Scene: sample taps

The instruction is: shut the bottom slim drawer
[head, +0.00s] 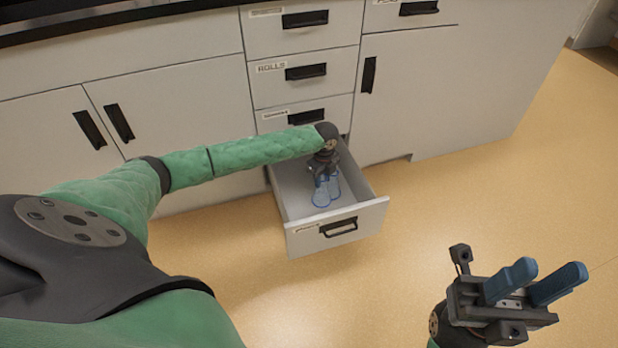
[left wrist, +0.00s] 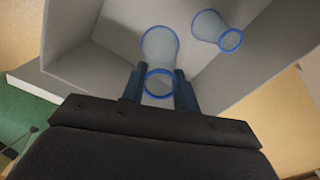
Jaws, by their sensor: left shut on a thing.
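The bottom slim drawer (head: 365,217) stands pulled out from the white cabinet, with a black handle (head: 340,227) on its front. My left gripper (head: 322,177) reaches down into the drawer. In the left wrist view its fingers (left wrist: 159,84) are shut on a clear, blue-rimmed flask (left wrist: 160,48), one finger on each side of the neck. A second blue-rimmed flask (left wrist: 208,26) lies in the drawer beside it. My right gripper (head: 534,284) is open and empty, over the floor at the lower right, apart from the drawer.
Shut drawers with black handles, one labelled ROLLS (head: 303,72), stand above the open drawer. Cabinet doors (head: 160,100) flank them on both sides and are shut. The tan floor (head: 410,230) to the right of the drawer is clear.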

